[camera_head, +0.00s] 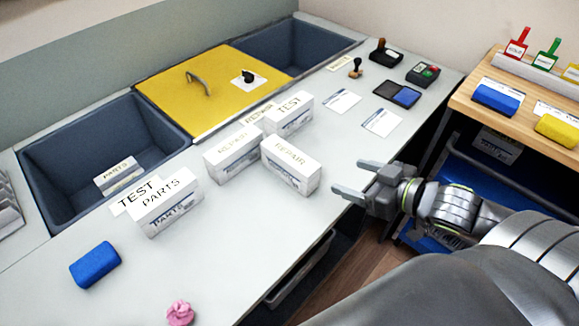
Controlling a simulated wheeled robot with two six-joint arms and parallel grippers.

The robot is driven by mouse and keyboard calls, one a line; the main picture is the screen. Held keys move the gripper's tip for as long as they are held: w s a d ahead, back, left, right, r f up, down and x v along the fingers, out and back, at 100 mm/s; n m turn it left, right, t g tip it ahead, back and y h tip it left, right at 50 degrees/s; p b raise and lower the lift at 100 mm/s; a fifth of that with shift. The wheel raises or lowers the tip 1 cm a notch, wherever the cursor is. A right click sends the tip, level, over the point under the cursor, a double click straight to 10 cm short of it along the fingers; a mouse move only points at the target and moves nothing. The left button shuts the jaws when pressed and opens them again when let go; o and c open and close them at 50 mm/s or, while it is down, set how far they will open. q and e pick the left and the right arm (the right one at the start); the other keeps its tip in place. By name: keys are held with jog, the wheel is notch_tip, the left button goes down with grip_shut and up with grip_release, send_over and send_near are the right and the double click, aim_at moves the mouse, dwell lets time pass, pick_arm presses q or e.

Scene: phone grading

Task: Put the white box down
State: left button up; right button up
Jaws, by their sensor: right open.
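Several white boxes stand on the grey table. A REPAIR box (291,166) is nearest my right gripper, and another REPAIR box (232,153) is to its left. A TEST box (289,114) stands behind them. A PARTS box (166,204) stands farther left, and another PARTS box (118,175) lies inside the left bin. My right gripper (349,177) is open and empty at the table's right edge, its fingers pointing left, apart from the nearest REPAIR box. My left gripper is out of view.
A blue block (95,264) and a pink crumpled thing (180,312) lie at the front left. A yellow lid (212,88) sits between two sunken bins. Stamps and an ink pad (398,93) lie at the back right. A wooden side table (540,125) stands at right.

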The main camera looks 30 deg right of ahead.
jog(key=b+x, duration=0.3)
jog(key=x, duration=0.1)
jog(key=b, duration=0.2)
send_near(294, 157)
jog(key=shift+w+a+f, duration=0.15)
jog(key=shift+w+f, duration=0.85)
jog(key=shift+w, duration=0.15)
jog(key=shift+x, duration=0.85)
jog(key=x, duration=0.2)
jog(key=r+x, duration=0.1)
jog(key=x, duration=0.1)
jog(key=shift+w+a+f, duration=0.2)
jog(key=shift+w+a, duration=0.15)
jog(key=shift+w, duration=0.1)
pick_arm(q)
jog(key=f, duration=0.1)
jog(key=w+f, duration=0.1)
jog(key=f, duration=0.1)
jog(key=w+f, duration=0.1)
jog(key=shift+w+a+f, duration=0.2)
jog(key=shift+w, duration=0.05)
pick_arm(e)
jog(key=c, duration=1.2)
jog(key=shift+r, duration=0.1)
jog(key=shift+c, duration=0.3)
